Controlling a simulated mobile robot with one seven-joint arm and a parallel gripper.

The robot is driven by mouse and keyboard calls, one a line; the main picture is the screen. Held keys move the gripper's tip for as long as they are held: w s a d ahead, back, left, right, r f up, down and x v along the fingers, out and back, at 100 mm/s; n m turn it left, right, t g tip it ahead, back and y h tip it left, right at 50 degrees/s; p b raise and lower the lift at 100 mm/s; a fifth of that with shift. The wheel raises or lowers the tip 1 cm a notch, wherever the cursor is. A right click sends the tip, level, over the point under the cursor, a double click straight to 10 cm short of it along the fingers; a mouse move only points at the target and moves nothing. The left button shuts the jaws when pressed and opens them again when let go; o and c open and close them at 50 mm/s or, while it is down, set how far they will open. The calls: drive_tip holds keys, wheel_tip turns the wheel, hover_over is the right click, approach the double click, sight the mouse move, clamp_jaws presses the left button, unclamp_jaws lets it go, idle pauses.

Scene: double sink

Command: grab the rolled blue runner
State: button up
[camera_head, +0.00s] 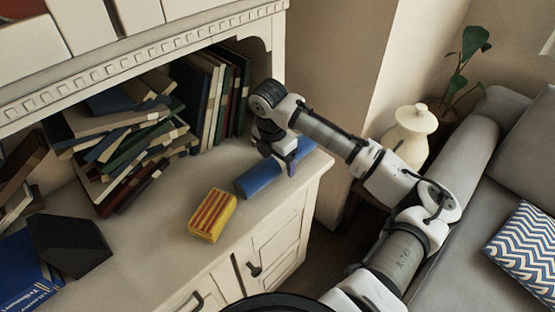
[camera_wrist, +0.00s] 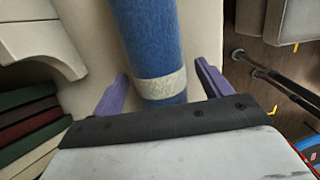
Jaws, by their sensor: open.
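The rolled blue runner (camera_head: 259,178) lies on the cabinet top near its front right corner, with part of it hidden behind my gripper in the head view. In the wrist view the blue runner (camera_wrist: 148,45) runs from the top edge down to my gripper, with a pale band around it. My gripper (camera_head: 289,163) is over the runner's right part. In the wrist view my gripper (camera_wrist: 165,80) is open, with one purple finger on each side of the roll and a gap visible on both sides. Whether the roll touches the palm is unclear.
A yellow and red striped block (camera_head: 211,215) lies left of the runner. A dark angular block (camera_head: 68,245) is farther left. Piled books (camera_head: 130,140) and upright books (camera_head: 215,95) fill the shelf behind. A cream jar (camera_head: 411,130) and a grey sofa (camera_head: 460,250) are at right.

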drive_tip(key=shift+f, duration=0.65)
drive_tip(key=c, duration=1.2)
drive_tip(key=shift+r, duration=0.2)
